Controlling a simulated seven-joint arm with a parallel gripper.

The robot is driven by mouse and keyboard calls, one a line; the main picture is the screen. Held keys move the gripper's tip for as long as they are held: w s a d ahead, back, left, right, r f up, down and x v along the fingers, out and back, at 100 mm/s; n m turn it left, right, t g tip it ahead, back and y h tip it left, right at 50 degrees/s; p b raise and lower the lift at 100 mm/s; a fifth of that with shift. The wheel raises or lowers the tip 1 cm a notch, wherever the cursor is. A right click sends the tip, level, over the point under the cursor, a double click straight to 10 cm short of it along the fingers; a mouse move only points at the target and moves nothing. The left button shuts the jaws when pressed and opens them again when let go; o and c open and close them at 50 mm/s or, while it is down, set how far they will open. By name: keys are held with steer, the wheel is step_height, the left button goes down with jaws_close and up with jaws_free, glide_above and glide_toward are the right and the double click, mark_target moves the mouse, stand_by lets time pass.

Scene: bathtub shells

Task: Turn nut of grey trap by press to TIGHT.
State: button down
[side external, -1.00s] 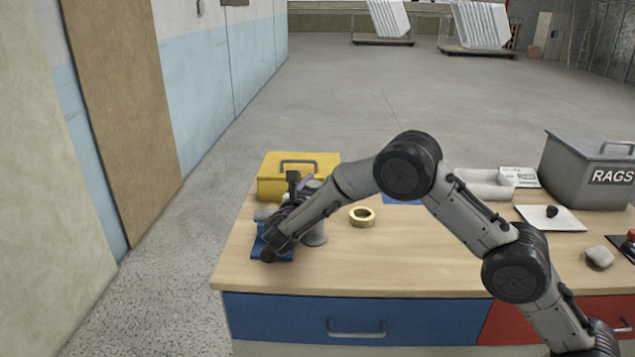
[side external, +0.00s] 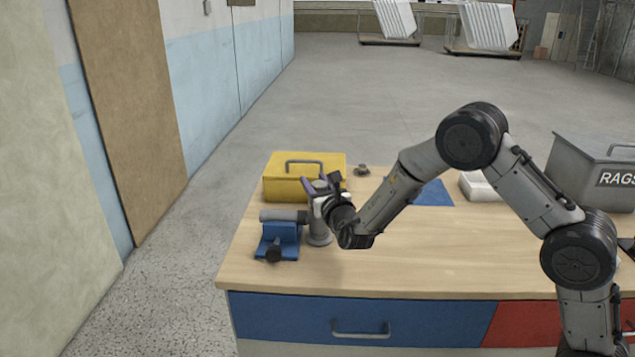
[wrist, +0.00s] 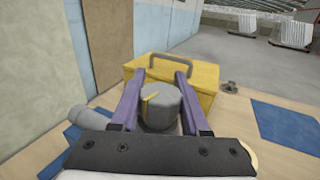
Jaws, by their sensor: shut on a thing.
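The grey trap (side external: 318,237) stands upright on the table, its side pipe (side external: 283,215) running left over a blue clamp (side external: 280,238). My gripper (side external: 322,190) is at the top of the trap. In the wrist view, my gripper's purple fingers (wrist: 161,80) stand on either side of the round grey nut (wrist: 162,112) and are shut on it. A yellow mark (wrist: 149,98) shows on the nut's top and side. The pipe also shows at left in the wrist view (wrist: 88,118). The word TIGHT is not readable in either view.
A yellow toolbox (side external: 305,185) stands close behind the trap. A small grey piece (side external: 362,170) and a blue mat (side external: 430,192) lie to the right. The grey RAGS bin (side external: 592,165) is at far right. The front table strip is clear.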

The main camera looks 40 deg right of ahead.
steer(key=shift+a+n+t+y, duration=0.15)
steer(key=shift+n+t+y, duration=0.15)
steer(key=shift+n+y, duration=0.55)
steer(key=shift+w, duration=0.1)
steer(key=shift+c, duration=1.9)
jaws_free()
steer(key=v, duration=1.4)
